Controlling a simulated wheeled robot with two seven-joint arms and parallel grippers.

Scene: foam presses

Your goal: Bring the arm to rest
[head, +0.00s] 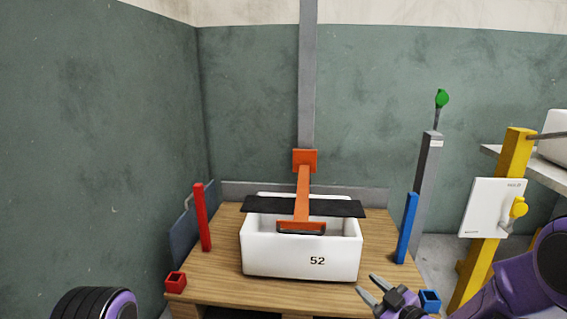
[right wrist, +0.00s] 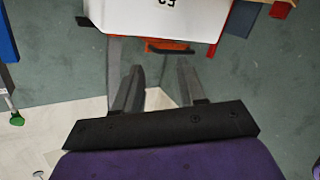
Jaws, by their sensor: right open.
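My right gripper (head: 369,285) is in the head view at the lower right, in front of the wooden table's right front corner. Its two fingers stand apart with nothing between them. In the right wrist view its fingers (right wrist: 146,92) also show, open and empty. The purple right arm (head: 507,296) comes in from the right edge. A purple and black part of my left arm (head: 95,304) shows at the lower left of the head view; the left gripper itself is out of view.
A white bin (head: 270,264) marked 52 sits on the wooden table (head: 220,275) under an orange press (head: 303,195). A red post (head: 202,217) and blue post (head: 406,228) flank it. A red socket (head: 176,283) and blue socket (head: 430,301) sit at the front corners. A yellow post (head: 480,270) stands right.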

